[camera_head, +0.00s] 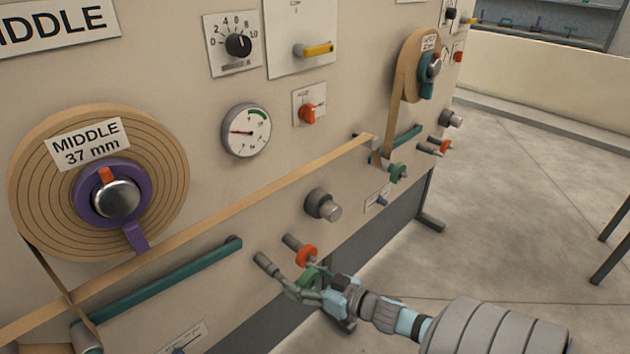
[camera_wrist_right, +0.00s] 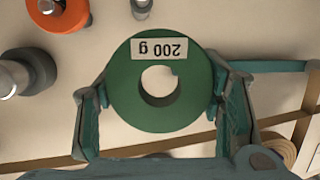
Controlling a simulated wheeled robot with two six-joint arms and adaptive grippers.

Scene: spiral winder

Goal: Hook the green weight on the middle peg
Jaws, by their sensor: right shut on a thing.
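The green weight is a thick ring with a central hole and an upside-down "200 g" label. It shows in the right wrist view (camera_wrist_right: 127,97), between both fingers. My right gripper (camera_wrist_right: 160,95) is shut on its sides, with the ring's flat face towards the camera. In the head view the right gripper (camera_head: 308,284) is at the panel's lower edge, just below an orange weight on a peg (camera_head: 306,256). A bare grey peg (camera_head: 265,262) sticks out just left of it; I cannot tell whether this is the middle peg. My left gripper is out of view.
A grey knob (camera_head: 322,205) juts out above the gripper. A teal arm (camera_head: 165,280) and a tan strip (camera_head: 250,198) cross the panel. The "MIDDLE 37 mm" coil (camera_head: 165,190) is at left. Another green weight (camera_head: 397,172) hangs farther right. Open floor lies right.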

